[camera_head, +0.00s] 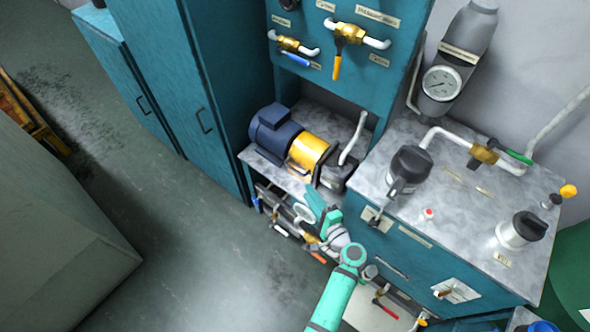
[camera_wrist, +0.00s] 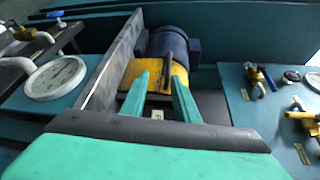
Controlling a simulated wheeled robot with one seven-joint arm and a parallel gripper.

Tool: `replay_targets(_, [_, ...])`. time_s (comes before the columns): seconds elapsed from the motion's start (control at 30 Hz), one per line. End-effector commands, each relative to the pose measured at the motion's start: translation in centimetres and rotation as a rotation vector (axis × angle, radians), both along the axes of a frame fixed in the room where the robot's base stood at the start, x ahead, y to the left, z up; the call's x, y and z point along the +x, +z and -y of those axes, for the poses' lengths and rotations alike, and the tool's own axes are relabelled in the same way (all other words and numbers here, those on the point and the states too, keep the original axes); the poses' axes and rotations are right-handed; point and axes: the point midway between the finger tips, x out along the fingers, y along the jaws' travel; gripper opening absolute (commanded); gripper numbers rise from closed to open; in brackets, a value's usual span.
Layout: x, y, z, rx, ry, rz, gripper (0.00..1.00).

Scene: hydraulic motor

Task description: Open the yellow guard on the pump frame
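The yellow guard (camera_head: 309,151) sits on the pump frame's shelf, between the dark blue motor (camera_head: 272,132) and the dark pump body (camera_head: 335,173). It looks lowered over the shaft area in the head view. In the wrist view the yellow guard (camera_wrist: 181,77) shows beyond my fingertips, below the blue motor (camera_wrist: 178,48), and is partly hidden by the fingers. My gripper (camera_wrist: 159,82) is open, with its two teal fingers apart and nothing clearly held between them. In the head view my gripper (camera_head: 320,202) is in front of the shelf, below the guard; contact cannot be told.
A grey shelf edge (camera_wrist: 110,68) runs close to the left finger in the wrist view. A white gauge (camera_wrist: 56,76) and brass valves lie beside it. A teal valve panel (camera_head: 345,75) rises behind the motor, and a grey-topped cabinet (camera_head: 455,205) stands right. Open floor (camera_head: 215,260) lies left.

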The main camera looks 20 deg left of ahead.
Motion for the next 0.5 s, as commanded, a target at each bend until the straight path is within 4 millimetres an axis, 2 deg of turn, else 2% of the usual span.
replay_targets(0.17, [1.2,1.4,-1.0,0.052,0.034,0.009,0.28])
replay_targets(0.37, [2.6,1.3,-2.8,0.055,0.038,0.009,0.28])
replay_targets(0.5, [4.4,1.1,-4.4,0.054,0.033,0.010,0.28])
